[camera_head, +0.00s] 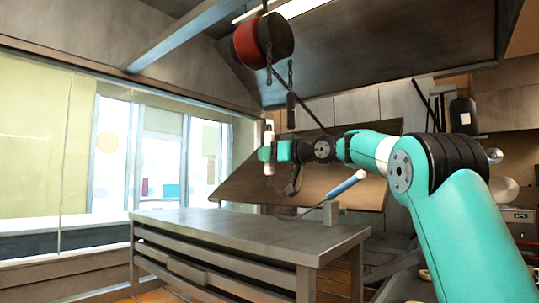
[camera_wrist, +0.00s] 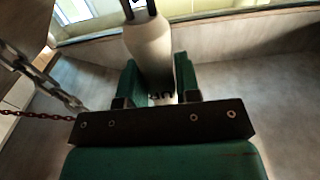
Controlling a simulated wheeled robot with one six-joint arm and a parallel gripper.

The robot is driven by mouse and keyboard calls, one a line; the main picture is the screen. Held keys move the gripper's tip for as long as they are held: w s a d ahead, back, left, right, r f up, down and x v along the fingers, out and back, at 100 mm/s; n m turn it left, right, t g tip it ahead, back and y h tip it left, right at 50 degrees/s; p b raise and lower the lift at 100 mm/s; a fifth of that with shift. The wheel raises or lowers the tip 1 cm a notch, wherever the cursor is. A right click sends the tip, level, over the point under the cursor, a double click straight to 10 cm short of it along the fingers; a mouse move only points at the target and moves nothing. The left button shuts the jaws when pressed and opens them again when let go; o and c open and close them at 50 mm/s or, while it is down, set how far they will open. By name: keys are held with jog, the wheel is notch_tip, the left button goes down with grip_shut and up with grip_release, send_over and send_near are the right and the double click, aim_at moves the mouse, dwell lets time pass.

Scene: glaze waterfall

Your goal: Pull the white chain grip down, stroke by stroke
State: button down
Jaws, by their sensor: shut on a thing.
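The white chain grip (camera_head: 269,130) hangs upright under the red and black hoist (camera_head: 263,41) in the head view. My gripper (camera_head: 265,154) is at its lower part, above the back of the table. In the wrist view the pale grip (camera_wrist: 148,42) stands between the two green fingers of my gripper (camera_wrist: 158,82), which are shut on it. Its upper part shows above the fingers, with dark pieces at its top; its lower end is mostly hidden. A grey chain (camera_wrist: 45,78) shows at the left of the wrist view, apart from the gripper.
A large brown panel (camera_head: 330,185) hangs tilted behind my arm. A dark chain with a black block (camera_head: 291,107) hangs right of the grip. A grey table (camera_head: 235,228) stands below, its top mostly clear. A blue and white handle (camera_head: 346,184) slants up at its back right.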

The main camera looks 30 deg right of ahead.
aim_at(269, 166)
notch_tip(269, 166, down, 3)
jog(key=shift+f+b, duration=0.1)
jog(key=shift+b, duration=0.7)
notch_tip(269, 166, up, 18)
jog(key=p, duration=1.6)
jog(key=shift+f, duration=0.1)
jog(key=c, duration=0.7)
grip_release()
